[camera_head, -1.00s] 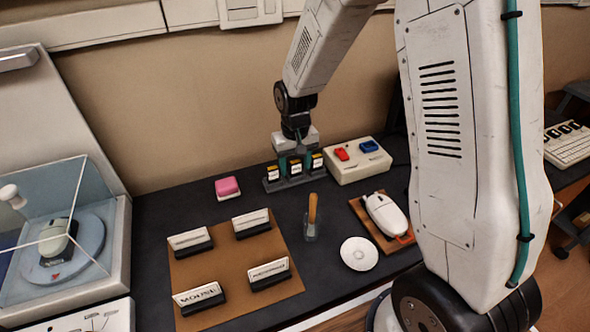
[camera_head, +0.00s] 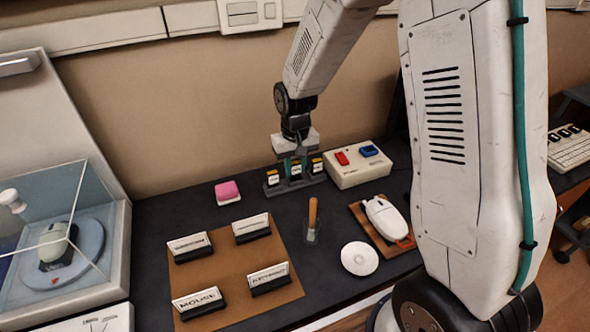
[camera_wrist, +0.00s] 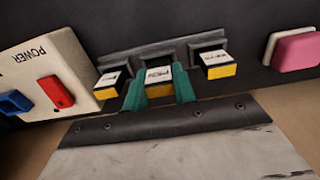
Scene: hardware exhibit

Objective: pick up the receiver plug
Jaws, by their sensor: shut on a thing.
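Three small plugs with white labels and yellow ends stand in a row in a dark grey holder (camera_head: 318,181). My gripper (camera_wrist: 160,91) has its green fingers on either side of the middle plug (camera_wrist: 158,76) and is shut on it. That plug is still level with the row, seemingly in the holder. The other plugs, one on the left (camera_wrist: 109,83) and one on the right (camera_wrist: 215,63) in the wrist view, are apart from my fingers. The label print is too small to read surely. In the head view my fingers partly hide the middle plug.
A cream power box (camera_head: 350,172) with red and blue switches stands close beside the holder. A pink block (camera_head: 228,191) lies on the other side.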

